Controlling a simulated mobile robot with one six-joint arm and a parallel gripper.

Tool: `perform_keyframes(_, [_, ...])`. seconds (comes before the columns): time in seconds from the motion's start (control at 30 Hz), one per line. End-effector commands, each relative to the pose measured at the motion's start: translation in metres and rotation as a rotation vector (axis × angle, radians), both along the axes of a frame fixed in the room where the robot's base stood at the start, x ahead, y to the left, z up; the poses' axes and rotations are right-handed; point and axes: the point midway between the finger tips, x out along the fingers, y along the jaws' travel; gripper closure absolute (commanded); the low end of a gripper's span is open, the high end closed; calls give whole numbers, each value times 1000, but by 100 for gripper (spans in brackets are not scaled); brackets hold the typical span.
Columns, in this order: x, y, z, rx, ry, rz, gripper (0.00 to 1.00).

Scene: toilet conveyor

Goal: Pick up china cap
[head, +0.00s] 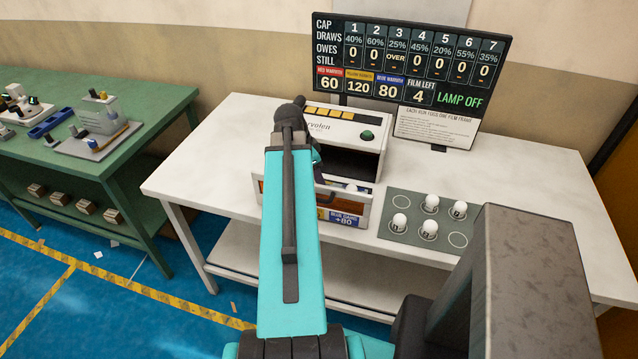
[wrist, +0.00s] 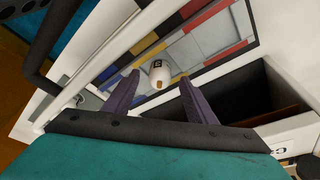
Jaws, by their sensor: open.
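In the wrist view my gripper (wrist: 159,80) is open, with its two purple fingers spread. A white china cap (wrist: 159,71) with a small dark label shows between and just beyond the fingertips; I cannot tell how far off it is. It is over a grey surface bordered with coloured tiles (wrist: 205,39). Several white caps (head: 399,222) stand on a grey mat (head: 395,238) right of the drawer, in marked circles.
The machine (head: 369,136) with a dark opening stands on the white table (head: 225,140) behind the drawer. A scoreboard (head: 410,60) stands at the back and reads "LAMP OFF". A green bench (head: 150,110) with small parts is at left. The table's left side is clear.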

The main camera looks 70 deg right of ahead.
Motion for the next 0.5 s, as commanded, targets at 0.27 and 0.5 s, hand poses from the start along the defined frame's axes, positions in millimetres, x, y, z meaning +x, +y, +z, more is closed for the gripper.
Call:
perform_keyframes(0.27, [-4, -3, -16, 1, 1, 0, 49])
perform_keyframes(0.5, [-4, -4, -18, 0, 0, 1, 49])
